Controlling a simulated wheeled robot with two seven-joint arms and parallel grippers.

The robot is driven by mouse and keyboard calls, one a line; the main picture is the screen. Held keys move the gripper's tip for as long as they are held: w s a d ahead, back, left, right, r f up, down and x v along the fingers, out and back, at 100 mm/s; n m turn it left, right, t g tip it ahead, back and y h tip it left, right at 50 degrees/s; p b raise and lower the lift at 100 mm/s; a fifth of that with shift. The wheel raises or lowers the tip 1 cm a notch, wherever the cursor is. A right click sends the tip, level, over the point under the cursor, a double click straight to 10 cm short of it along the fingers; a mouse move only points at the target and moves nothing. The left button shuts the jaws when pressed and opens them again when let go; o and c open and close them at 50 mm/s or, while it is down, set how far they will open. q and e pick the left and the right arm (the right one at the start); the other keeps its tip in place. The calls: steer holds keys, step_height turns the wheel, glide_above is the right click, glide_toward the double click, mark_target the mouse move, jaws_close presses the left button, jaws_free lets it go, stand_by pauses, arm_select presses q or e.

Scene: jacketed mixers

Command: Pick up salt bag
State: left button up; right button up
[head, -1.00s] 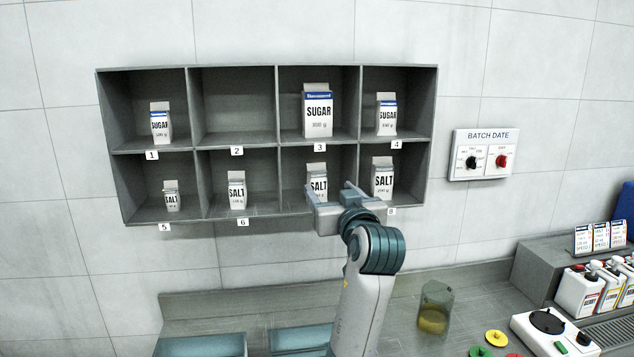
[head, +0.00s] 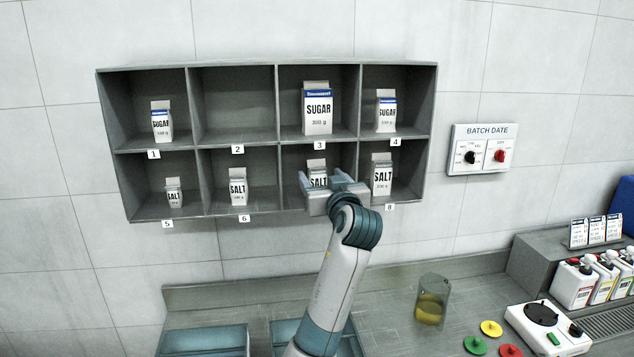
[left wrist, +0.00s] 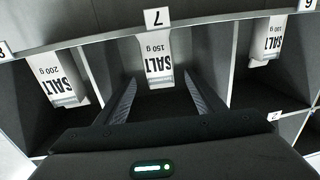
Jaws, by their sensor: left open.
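The salt bag (head: 317,166) in compartment 7 is a white carton marked SALT. It stands upright in the lower row of the grey shelf (head: 236,145), its lower part hidden by my gripper. My left gripper (head: 322,181) is open in front of this compartment. In the left wrist view, which shows the shelf upside down, the salt bag reads 150 g (left wrist: 158,65). It lies between the lines of the two open fingers (left wrist: 161,82), near their tips, with gaps on both sides. My right gripper is not in view.
Salt bags stand in compartments 5 (head: 174,193), 6 (head: 238,187) and 8 (head: 382,176). Sugar bags (head: 318,112) fill most of the upper row; compartment 2 is empty. Dividers flank my gripper closely. A glass beaker (head: 432,300) stands on the counter below.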

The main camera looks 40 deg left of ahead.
mark_target(319, 172)
arm_select(q)
steer(key=shift+w+a+r+p, duration=0.25)
steer(key=shift+w+a+p, duration=0.2)
steer(key=shift+a+p, duration=0.25)
steer(key=shift+p+x, duration=0.65)
steer(key=shift+x, duration=0.3)
steer(key=shift+w+a+f, duration=0.25)
steer(key=shift+w+a, duration=0.1)
steer(key=shift+a, duration=0.2)
steer(key=shift+c, duration=0.7)
steer(key=c, duration=1.1)
